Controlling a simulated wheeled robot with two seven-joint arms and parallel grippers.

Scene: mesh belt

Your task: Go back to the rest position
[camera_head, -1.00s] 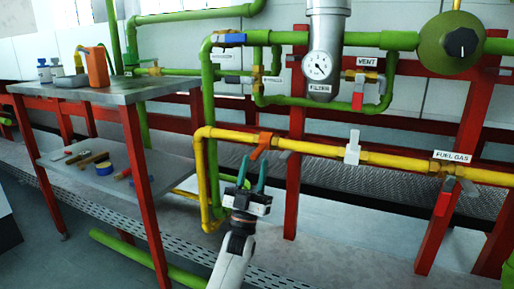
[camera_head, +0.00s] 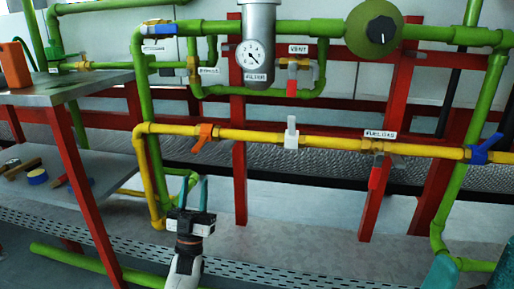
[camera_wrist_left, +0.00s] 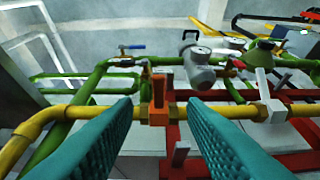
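My left gripper (camera_head: 193,184) is open and empty, with its two teal fingers apart. It is below the orange-handled valve (camera_head: 205,138) on the yellow pipe (camera_head: 250,137). In the left wrist view the orange valve handle (camera_wrist_left: 159,98) stands ahead between the fingers, with a gap to both. Two teal finger-like shapes at the bottom right of the head view look like my right gripper (camera_head: 472,275). They are spread apart with nothing seen held between them, and the rest of it is out of frame.
A metal table (camera_head: 60,93) with a lower shelf stands at the left. Red posts (camera_head: 240,180) and green pipes (camera_head: 150,100) hold a filter with a gauge (camera_head: 254,60). Low perforated tray edging crosses the floor.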

